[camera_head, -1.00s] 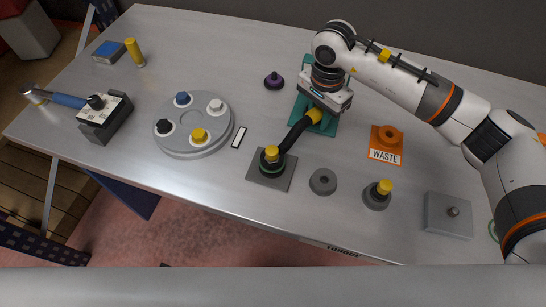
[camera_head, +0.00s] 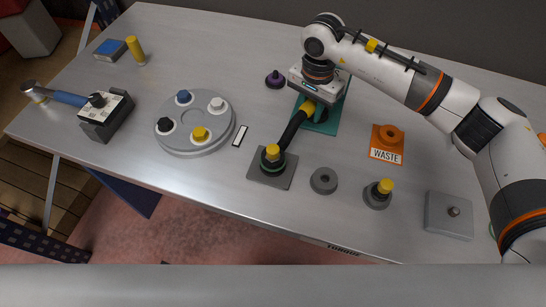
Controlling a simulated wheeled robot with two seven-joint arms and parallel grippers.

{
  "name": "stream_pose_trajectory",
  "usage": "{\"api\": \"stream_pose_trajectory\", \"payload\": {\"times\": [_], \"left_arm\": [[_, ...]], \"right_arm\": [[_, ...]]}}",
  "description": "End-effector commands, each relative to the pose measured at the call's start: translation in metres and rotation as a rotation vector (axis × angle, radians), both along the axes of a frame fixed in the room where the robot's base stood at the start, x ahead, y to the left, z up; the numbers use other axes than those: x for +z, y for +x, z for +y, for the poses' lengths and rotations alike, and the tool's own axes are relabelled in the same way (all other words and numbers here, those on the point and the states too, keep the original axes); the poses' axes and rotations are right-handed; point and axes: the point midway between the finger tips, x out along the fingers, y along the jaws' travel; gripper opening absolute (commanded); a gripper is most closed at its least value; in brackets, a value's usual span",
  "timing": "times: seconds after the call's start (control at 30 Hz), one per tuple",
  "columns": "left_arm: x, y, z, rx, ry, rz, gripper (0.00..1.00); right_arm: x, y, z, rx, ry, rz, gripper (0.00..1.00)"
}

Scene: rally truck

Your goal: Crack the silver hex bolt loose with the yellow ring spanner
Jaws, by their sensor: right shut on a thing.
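My right gripper (camera_head: 309,99) is shut on the yellow end of a black bar (camera_head: 294,127), over a teal plate (camera_head: 329,119). The bar runs down to a green-ringed post with a yellow top (camera_head: 272,152) on a grey square plate (camera_head: 280,178). I cannot tell whether this bar is the yellow ring spanner, nor how it joins the post. A small silver bolt head (camera_head: 453,211) stands on a grey block (camera_head: 440,226) at the right, apart from the gripper. Its hex shape is too small to confirm. My left gripper is not in view.
An orange WASTE pad (camera_head: 387,155), a grey ring (camera_head: 323,181) and a yellow-topped post (camera_head: 385,187) lie right of the bar. A disc with coloured knobs (camera_head: 208,143), a blue-handled tool (camera_head: 70,99) and a purple knob (camera_head: 275,79) are left.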

Motion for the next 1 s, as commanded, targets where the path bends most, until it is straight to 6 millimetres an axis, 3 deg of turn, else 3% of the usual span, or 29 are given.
{"api": "stream_pose_trajectory", "payload": {"times": [1.0], "left_arm": [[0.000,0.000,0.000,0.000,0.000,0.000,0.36]], "right_arm": [[0.001,0.020,0.036,0.284,0.000,-0.002,0.00]]}}
